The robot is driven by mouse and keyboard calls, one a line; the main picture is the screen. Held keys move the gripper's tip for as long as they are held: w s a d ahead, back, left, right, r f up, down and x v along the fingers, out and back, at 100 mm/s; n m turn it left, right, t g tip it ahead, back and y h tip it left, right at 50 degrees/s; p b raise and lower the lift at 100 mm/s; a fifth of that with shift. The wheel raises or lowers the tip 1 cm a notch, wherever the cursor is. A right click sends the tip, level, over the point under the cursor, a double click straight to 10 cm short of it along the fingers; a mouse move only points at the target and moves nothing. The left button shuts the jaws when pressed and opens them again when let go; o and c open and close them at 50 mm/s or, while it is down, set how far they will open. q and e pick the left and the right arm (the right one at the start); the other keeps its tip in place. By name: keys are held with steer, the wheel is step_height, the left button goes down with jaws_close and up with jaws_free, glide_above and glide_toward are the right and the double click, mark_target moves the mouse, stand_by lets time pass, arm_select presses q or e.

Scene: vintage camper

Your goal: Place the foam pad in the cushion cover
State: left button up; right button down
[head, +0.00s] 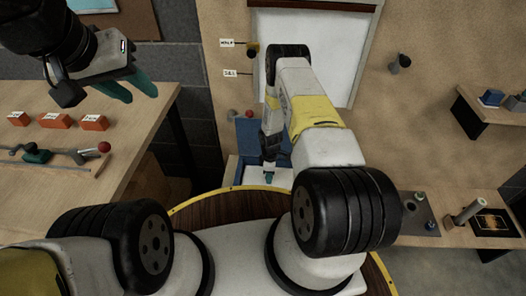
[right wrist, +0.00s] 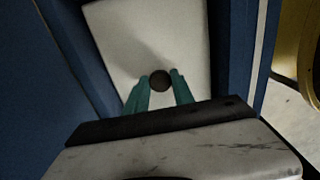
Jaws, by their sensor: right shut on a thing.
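The foam pad (right wrist: 145,35) is a pale, flat slab with a dark round knob (right wrist: 160,81) on it. In the right wrist view it lies between blue walls of the cushion cover (right wrist: 236,40). In the head view the blue cover (head: 249,140) stands at the centre, with the pale pad (head: 252,176) low in it, partly hidden by my arm. My right gripper (head: 268,178) is shut on the pad's knob, its teal fingers on either side in the right wrist view (right wrist: 161,78). My left gripper (head: 132,92) is open and empty at upper left, above the wooden bench.
The wooden bench (head: 120,120) at left holds orange blocks (head: 54,121) and a tool with a red ball (head: 104,147). A whiteboard (head: 335,50) hangs on the back wall. A low shelf (head: 450,237) and a higher shelf (head: 500,120) carry small items at right.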

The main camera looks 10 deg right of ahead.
steer(key=shift+f, duration=0.1)
steer(key=c, duration=1.1)
jaws_free()
